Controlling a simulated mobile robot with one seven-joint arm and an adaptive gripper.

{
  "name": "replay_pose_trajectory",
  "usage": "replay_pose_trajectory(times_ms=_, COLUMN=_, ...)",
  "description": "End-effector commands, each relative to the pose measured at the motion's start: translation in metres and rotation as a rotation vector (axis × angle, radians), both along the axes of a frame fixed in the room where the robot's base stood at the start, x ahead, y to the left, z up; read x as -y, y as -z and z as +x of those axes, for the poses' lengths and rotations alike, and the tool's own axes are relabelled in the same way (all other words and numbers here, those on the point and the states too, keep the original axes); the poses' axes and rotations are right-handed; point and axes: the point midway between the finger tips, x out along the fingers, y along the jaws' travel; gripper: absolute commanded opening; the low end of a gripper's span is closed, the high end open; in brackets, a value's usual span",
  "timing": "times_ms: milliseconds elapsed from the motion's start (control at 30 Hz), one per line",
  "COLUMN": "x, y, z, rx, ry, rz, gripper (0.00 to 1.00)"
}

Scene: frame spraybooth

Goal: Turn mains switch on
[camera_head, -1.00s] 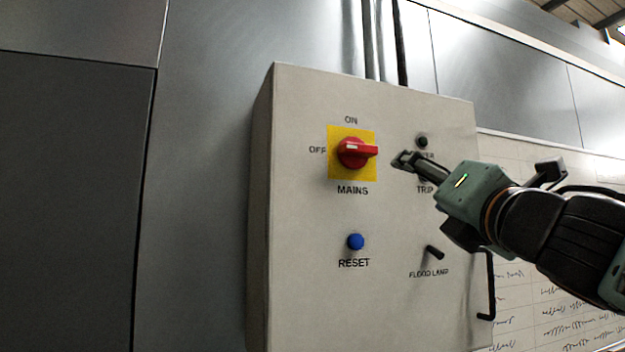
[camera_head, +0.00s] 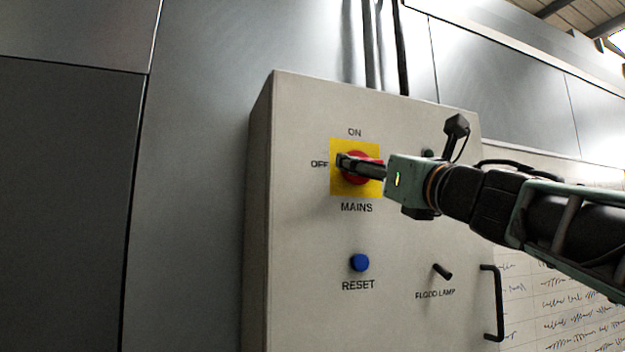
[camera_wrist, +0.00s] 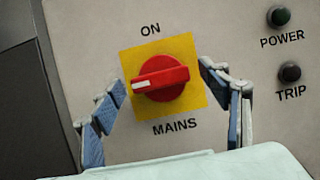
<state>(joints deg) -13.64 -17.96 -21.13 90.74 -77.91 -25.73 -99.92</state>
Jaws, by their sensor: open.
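The mains switch is a red rotary knob (camera_head: 353,181) on a yellow square plate (camera_head: 342,189), marked ON above and OFF to the left. In the wrist view the knob (camera_wrist: 165,76) lies nearly level, its white mark at the left end, on the OFF side. My gripper (camera_head: 350,162) is in front of the knob and covers part of it in the head view. In the wrist view my gripper's (camera_wrist: 163,78) fingers are open, one on each side of the knob, with visible gaps. The OFF label is hidden there.
The grey control box (camera_head: 300,230) also carries a blue RESET button (camera_head: 359,262), a flood lamp toggle (camera_head: 442,271) and a black handle (camera_head: 497,303). POWER (camera_wrist: 279,16) and TRIP (camera_wrist: 290,72) lamps sit right of the switch. Cables (camera_head: 401,50) run up above the box.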

Motion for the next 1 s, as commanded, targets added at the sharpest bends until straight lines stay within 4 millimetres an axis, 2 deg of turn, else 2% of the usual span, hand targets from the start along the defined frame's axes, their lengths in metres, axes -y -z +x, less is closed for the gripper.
replay_pose_trajectory(times_ms=167, x=-0.0034, y=-0.0044, z=0.0101, rx=0.000, ry=0.000, rz=0.001, gripper=0.70)
replay_pose_trajectory(times_ms=433, x=-0.0037, y=-0.0043, z=0.0109, rx=0.000, ry=0.001, rz=0.001, gripper=0.70)
replay_pose_trajectory(times_ms=800, x=-0.0036, y=-0.0043, z=0.0106, rx=0.000, ry=0.001, rz=0.001, gripper=0.30)
replay_pose_trajectory(times_ms=1000, x=-0.0033, y=-0.0045, z=0.0105, rx=-0.003, ry=0.000, rz=0.009, gripper=0.28)
